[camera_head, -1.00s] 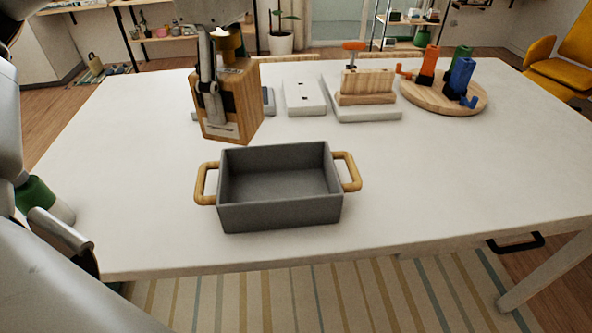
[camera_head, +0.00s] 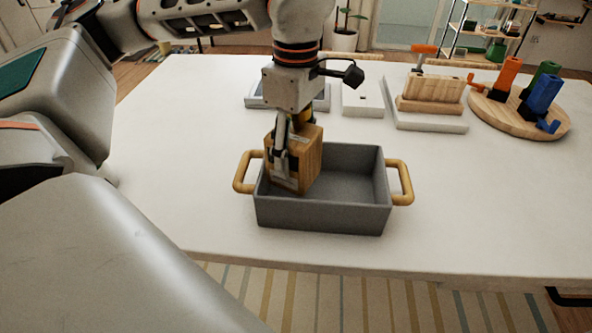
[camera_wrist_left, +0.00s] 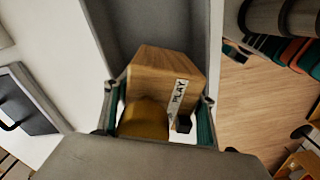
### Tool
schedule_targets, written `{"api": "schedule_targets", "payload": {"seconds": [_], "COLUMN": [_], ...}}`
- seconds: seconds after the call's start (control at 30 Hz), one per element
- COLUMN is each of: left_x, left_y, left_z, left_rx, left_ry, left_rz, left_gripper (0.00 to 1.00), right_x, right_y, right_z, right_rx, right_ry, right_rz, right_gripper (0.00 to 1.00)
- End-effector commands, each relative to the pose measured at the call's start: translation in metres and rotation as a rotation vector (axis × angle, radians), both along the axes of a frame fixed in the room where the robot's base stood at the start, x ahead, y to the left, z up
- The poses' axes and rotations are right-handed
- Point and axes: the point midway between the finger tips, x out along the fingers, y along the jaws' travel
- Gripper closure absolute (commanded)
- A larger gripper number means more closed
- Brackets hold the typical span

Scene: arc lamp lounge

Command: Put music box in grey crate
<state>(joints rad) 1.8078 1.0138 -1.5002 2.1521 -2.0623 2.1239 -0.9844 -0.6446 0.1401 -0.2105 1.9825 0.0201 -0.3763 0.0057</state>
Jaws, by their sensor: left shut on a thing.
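The music box (camera_head: 309,158) is a wooden block with a brass-coloured part on top. It sits at the left end inside the grey crate (camera_head: 325,216), a rectangular tub with two wooden side handles. My left gripper (camera_head: 290,160) is shut on the music box from above. In the left wrist view the music box (camera_wrist_left: 165,68) shows a "PLAY" label between the fingers, with the crate wall (camera_wrist_left: 100,35) beside it. I cannot tell whether its underside touches the crate floor. My right gripper is not in view.
Behind the crate stand a white block (camera_head: 362,100), a wooden piece on a white base (camera_head: 432,118), and a round wooden board (camera_head: 520,118) with orange, green and blue items. The white table (camera_head: 470,200) is clear to the right of the crate.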

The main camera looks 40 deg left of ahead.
Motion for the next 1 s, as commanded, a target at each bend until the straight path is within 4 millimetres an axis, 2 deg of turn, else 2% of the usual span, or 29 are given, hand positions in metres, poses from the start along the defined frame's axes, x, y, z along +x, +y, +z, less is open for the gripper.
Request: {"api": "schedule_targets", "payload": {"seconds": [0.17, 0.5, 0.87, 0.9, 0.93, 1.0], "left_x": [0.0, 0.0, 0.0, 0.0, 0.0, 0.0], "left_y": [0.0, 0.0, 0.0, 0.0, 0.0, 0.0], "left_z": [-0.009, -0.048, -0.051, -0.051, -0.051, -0.051], "left_rx": [-0.001, -0.001, -0.001, 0.0, 0.0, 0.0], "left_ry": [-0.003, -0.001, -0.001, -0.001, -0.001, -0.001], "left_rz": [-0.001, 0.0, 0.0, 0.0, 0.0, 0.0], "left_gripper": [0.81, 0.81, 0.81, 0.37, 0.29, 0.28], "right_x": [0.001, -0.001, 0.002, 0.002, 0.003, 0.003], "right_y": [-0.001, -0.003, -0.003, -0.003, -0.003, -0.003], "right_z": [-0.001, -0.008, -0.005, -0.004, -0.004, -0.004], "right_rx": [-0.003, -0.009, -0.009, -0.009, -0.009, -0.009], "right_ry": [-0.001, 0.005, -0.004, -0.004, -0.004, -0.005], "right_rz": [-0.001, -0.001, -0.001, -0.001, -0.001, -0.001], "right_gripper": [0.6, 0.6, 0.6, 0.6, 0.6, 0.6]}}
